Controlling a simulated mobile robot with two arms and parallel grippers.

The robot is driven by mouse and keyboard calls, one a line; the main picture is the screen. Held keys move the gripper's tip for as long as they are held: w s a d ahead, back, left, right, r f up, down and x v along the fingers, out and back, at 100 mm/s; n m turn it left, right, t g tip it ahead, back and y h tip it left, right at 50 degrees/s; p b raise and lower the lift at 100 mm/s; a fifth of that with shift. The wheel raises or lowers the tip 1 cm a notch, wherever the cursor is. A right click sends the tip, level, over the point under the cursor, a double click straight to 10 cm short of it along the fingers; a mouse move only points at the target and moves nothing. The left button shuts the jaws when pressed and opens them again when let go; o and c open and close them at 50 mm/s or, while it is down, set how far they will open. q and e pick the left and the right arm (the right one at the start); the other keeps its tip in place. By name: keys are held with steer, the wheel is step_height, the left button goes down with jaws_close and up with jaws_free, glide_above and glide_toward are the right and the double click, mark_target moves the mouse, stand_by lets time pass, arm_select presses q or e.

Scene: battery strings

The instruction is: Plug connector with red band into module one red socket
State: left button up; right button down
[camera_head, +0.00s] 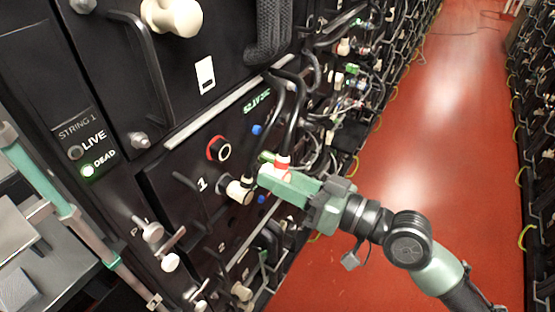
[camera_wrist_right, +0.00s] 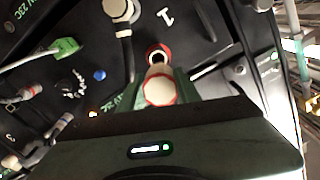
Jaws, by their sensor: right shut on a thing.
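The red socket (camera_head: 219,148) of module one is a dark hole in a red ring on the black panel, beside the white "1". It looks empty, and shows in the wrist view (camera_wrist_right: 158,52). My right gripper (camera_head: 268,176) is shut on the white connector with a red band (camera_head: 282,162). In the wrist view the connector (camera_wrist_right: 160,91) sits between the green fingers, in line with the socket and overlapping its lower edge. In the head view it is right of the socket, apart from it. Its front end is hidden by the fingers. My left gripper is not in view.
A cream connector (camera_head: 240,189) sits in the socket below the red one, close to my right fingers. Black cables (camera_head: 293,100) hang by the panel's right edge. A STRING 1 sign (camera_head: 85,145) has DEAD lit green. The red aisle floor (camera_head: 440,130) is mostly clear.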

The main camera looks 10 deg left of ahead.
mark_target(254, 166)
steer(key=shift+w+d+f, duration=0.1)
steer(key=shift+w+d, duration=0.05)
steer(key=shift+w, duration=0.05)
steer(key=shift+w+a, duration=0.1)
steer(key=shift+a, duration=0.45)
steer(key=shift+p+x, duration=0.4)
steer(key=shift+x, duration=0.45)
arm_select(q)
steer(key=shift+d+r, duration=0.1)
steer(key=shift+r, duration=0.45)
arm_select(e)
steer(key=shift+x, duration=1.55)
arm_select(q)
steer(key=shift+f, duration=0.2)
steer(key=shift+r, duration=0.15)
arm_select(e)
steer(key=shift+x, duration=1.75)
